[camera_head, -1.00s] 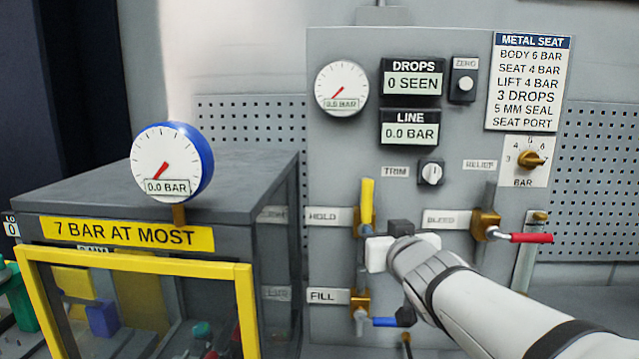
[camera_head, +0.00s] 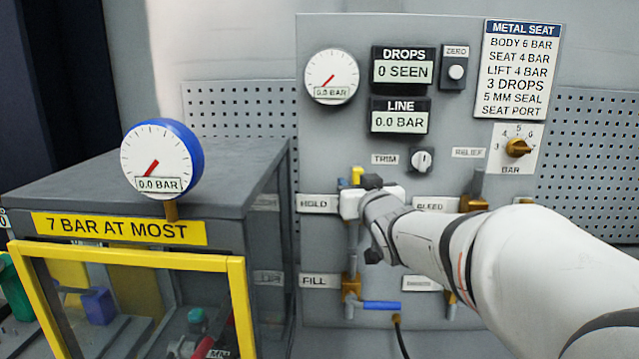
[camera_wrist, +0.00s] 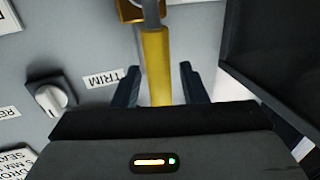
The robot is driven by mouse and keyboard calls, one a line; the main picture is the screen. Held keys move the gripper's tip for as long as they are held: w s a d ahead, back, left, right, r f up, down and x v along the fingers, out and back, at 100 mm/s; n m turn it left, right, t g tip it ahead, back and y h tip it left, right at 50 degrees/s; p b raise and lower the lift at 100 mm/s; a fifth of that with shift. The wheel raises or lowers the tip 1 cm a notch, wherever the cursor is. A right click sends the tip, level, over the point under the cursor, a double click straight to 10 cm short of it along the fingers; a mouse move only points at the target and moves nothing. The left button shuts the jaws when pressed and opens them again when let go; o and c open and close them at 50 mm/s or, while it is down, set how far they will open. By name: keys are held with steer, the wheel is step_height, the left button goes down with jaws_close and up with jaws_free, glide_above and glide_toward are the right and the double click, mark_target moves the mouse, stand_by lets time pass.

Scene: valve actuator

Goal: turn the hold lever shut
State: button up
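The yellow hold lever (camera_head: 357,174) stands upright on the panel beside the HOLD label (camera_head: 318,203). In the head view only its top shows; my gripper hides the rest. In the wrist view the lever (camera_wrist: 156,48) runs from its brass valve body (camera_wrist: 131,10) down between the two dark fingers of my gripper (camera_wrist: 159,72). The fingers are open, one on each side of the lever, with a narrow gap visible on both sides. Whether the palm touches the lever cannot be told.
Below is the blue FILL lever (camera_head: 381,305), pointing right. The brass bleed valve (camera_head: 473,204) is partly behind my arm. The TRIM knob (camera_head: 421,160) sits above right. A grey test box with a yellow-framed window (camera_head: 238,300) stands at left. The line display (camera_head: 400,121) reads 0.0 bar.

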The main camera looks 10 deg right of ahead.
steer(key=shift+c, duration=0.3)
jaws_close()
steer(key=shift+a, duration=0.3)
steer(key=shift+d, duration=0.4)
steer(key=shift+a, duration=0.3)
steer(key=shift+d, duration=0.15)
